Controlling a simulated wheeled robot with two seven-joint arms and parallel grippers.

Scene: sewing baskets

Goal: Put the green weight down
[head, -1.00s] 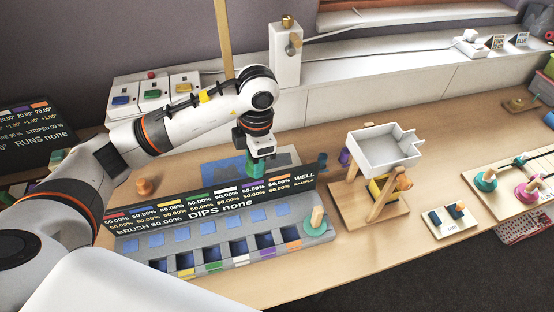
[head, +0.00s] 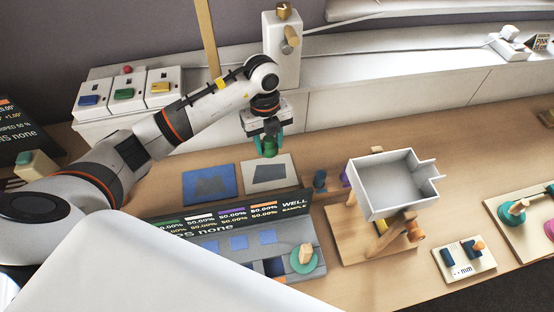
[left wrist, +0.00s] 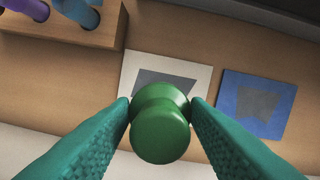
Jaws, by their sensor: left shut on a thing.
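The green weight (left wrist: 160,132) is a rounded knob shape between the two teal fingers of my left gripper (left wrist: 160,108) in the left wrist view. In the head view the weight (head: 268,149) hangs under my left gripper (head: 267,138), which is shut on it. It appears held above the table, behind the dark sign. A white-bordered card with a grey shape (head: 270,173) lies below it, and a blue card with a grey shape (head: 210,184) lies to the left. My right gripper is not in view.
A dip station with a dark sign (head: 294,203) stands in front of the cards. A white tray on a wooden stand (head: 392,181) is to the right. A wooden block with purple and blue pegs (left wrist: 96,42) is near. A white post (head: 282,50) stands behind the gripper.

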